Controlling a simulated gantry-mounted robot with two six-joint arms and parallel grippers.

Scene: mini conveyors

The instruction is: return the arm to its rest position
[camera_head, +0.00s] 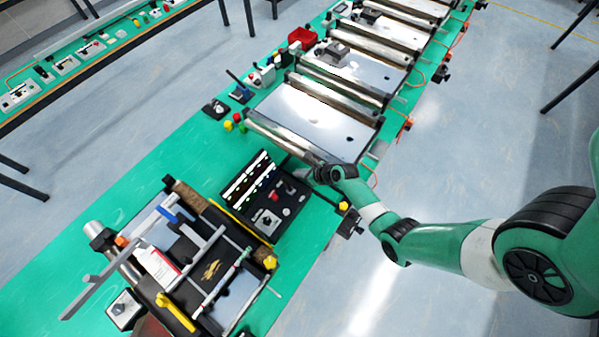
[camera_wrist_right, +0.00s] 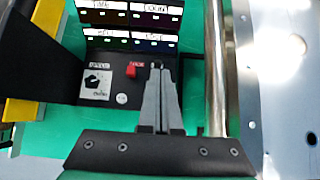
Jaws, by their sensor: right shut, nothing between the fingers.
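My right arm comes in from the right edge of the head view, dark green with black joints. Its gripper (camera_head: 290,163) is over the near end of the conveyor line, close to the black control panel (camera_head: 262,222). In the right wrist view the gripper (camera_wrist_right: 158,68) shows two grey fingers closed together with nothing between them. They overlap the panel (camera_wrist_right: 112,110) beside its red switch (camera_wrist_right: 131,71); whether they touch it I cannot tell. My left gripper is not in view.
A conveyor with a metal roller (camera_head: 285,136) lies just beyond the gripper. A frame with grey bars (camera_head: 195,255) and a white-and-red carton (camera_head: 156,265) stands at the lower left. A red bin (camera_head: 302,37) is farther back. The floor (camera_head: 440,140) right of the bench is open.

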